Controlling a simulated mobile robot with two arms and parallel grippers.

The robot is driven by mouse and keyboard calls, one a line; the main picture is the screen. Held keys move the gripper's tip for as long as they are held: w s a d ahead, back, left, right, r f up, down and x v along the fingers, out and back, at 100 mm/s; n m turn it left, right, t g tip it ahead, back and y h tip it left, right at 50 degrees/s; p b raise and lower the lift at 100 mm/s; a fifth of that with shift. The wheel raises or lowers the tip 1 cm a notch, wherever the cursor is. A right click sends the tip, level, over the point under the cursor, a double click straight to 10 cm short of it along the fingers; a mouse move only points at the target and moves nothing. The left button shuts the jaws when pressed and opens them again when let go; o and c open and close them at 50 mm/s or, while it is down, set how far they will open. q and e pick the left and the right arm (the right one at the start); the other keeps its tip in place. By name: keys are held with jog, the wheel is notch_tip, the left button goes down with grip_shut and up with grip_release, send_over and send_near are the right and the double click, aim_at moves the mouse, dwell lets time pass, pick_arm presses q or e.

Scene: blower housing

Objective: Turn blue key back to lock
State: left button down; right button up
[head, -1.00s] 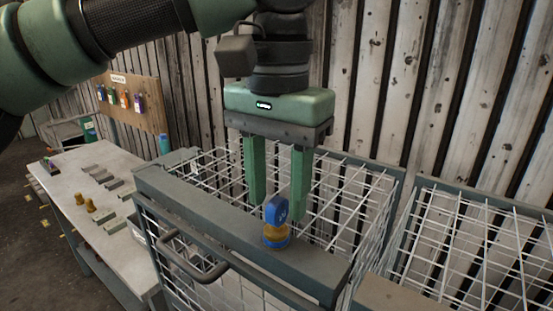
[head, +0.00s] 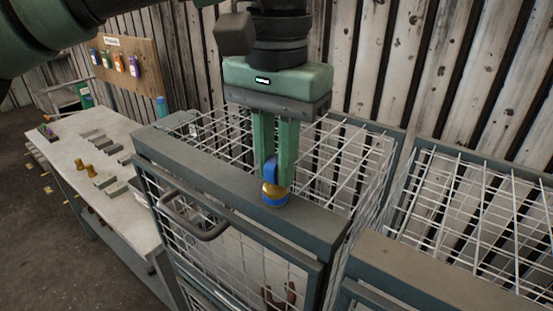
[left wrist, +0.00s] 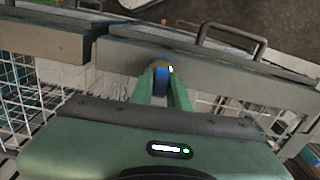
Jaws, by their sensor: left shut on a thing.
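The blue key (head: 270,172) stands upright in a brass lock (head: 274,190) with a blue ring at its base. The lock sits on the grey top rail (head: 225,183) of a wire-mesh cage. My left gripper (head: 275,176) points down from above and is shut on the key's head, one green finger on each side. In the left wrist view the key (left wrist: 161,84) shows between the fingertips, partly hidden by them. My right gripper is in neither view.
A dark handle (head: 195,218) sticks out from the cage front. A second mesh cage (head: 470,220) stands at right. A workbench (head: 75,160) with blocks and brass pieces is at left. A board (head: 130,62) with coloured tags hangs behind it.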

pick_arm(q)
jog(key=shift+r+n+p, duration=0.15)
jog(key=shift+n+p, duration=0.55)
jog(key=shift+n, duration=0.4)
jog(key=shift+n+p, duration=0.4)
jog(key=shift+n, duration=1)
